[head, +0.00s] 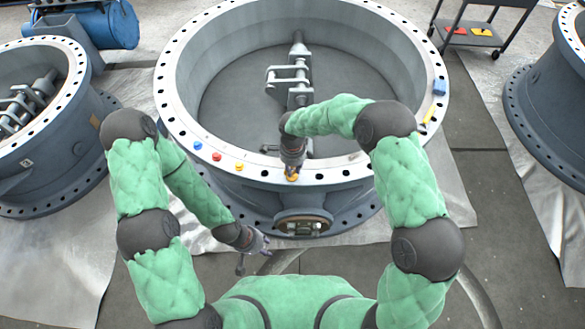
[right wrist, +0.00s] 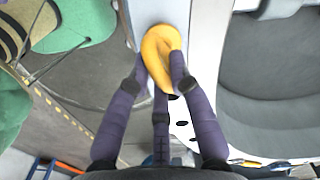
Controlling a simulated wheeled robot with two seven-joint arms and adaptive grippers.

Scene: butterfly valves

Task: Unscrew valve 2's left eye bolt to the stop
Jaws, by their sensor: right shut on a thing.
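Valve 2 appears to be the large grey ring-shaped valve body (head: 175,80) in the middle of the head view, with a pale bolted flange on top. A yellow-orange eye bolt (head: 292,178) sits at the flange's near edge. Its rounded loop (right wrist: 160,52) shows large in the right wrist view. My right gripper (head: 292,170) points down over it from above and is shut on it, with purple fingers on both sides of the loop. The bolt's shank and thread are hidden. My left gripper (head: 256,247) is low in front of the valve, empty, its fingers spread.
Small blue (head: 197,145), red (head: 216,156) and orange (head: 239,167) pieces lie on the flange left of my right gripper. A blue block (head: 439,87) and a yellow tool (head: 434,114) lie on its right side. Other valves stand left (head: 38,150) and right (head: 550,110).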

